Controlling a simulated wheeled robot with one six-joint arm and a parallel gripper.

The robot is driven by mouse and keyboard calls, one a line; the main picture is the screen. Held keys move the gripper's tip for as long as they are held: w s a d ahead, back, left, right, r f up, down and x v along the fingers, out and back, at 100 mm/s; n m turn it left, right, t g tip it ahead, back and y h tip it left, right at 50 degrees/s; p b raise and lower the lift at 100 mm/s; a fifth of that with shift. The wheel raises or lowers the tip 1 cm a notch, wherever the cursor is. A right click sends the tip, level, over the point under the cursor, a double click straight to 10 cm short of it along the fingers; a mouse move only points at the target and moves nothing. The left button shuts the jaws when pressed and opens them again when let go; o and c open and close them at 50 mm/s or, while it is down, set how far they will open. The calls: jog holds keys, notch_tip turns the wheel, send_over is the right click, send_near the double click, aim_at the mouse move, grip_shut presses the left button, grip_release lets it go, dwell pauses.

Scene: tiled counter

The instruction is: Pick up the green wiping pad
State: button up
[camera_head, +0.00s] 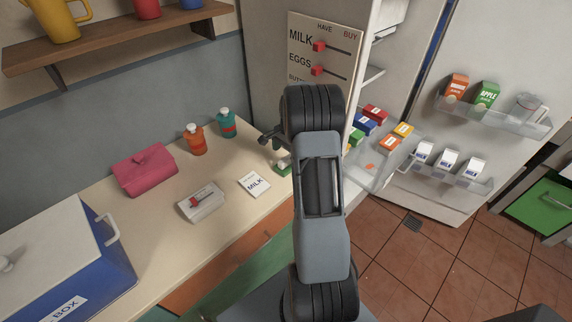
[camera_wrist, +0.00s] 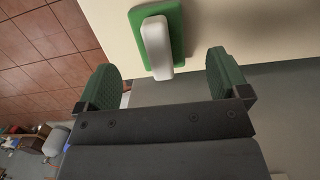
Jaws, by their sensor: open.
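The green wiping pad (camera_wrist: 178,30) has a white handle (camera_wrist: 157,48) on top and lies on the counter. In the wrist view it is at the top, between and beyond my gripper's two green-padded fingers. In the head view the pad (camera_head: 282,170) shows in part at the counter's right end, next to my gripper, with the rest behind my arm. My gripper (camera_wrist: 166,78) is open and empty, with its fingers wide apart on either side of the handle's line. The fingers appear apart from the pad.
A white MILK card (camera_head: 254,184), a small tray (camera_head: 201,202), a pink pouch (camera_head: 145,170), two bottles (camera_head: 196,140) and a blue box (camera_head: 75,262) stand on the counter to the left. The open fridge, with a stocked door shelf (camera_head: 455,178), is to the right.

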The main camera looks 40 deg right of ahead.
aim_at(286, 158)
jog(key=shift+s+a+f+p, duration=0.1)
jog(key=shift+f+p, duration=0.2)
jog(key=shift+f, duration=1.15)
jog(key=shift+a+f+p, duration=0.1)
jog(key=shift+f+p, duration=0.2)
jog(key=shift+f, duration=1.15)
jog(key=shift+c, duration=0.2)
jog(key=c, duration=1)
jog(key=shift+o, duration=0.2)
jog(key=shift+r, duration=0.15)
jog(key=shift+r, duration=0.25)
notch_tip(286, 158, up, 2)
jog(key=shift+r+b, duration=0.2)
jog(key=shift+b, duration=0.45)
jog(key=s+d+r+b, duration=0.2)
jog(key=s+r, duration=0.8)
jog(key=s, duration=0.3)
jog(key=shift+s+d, duration=0.3)
jog(key=shift+s, duration=0.05)
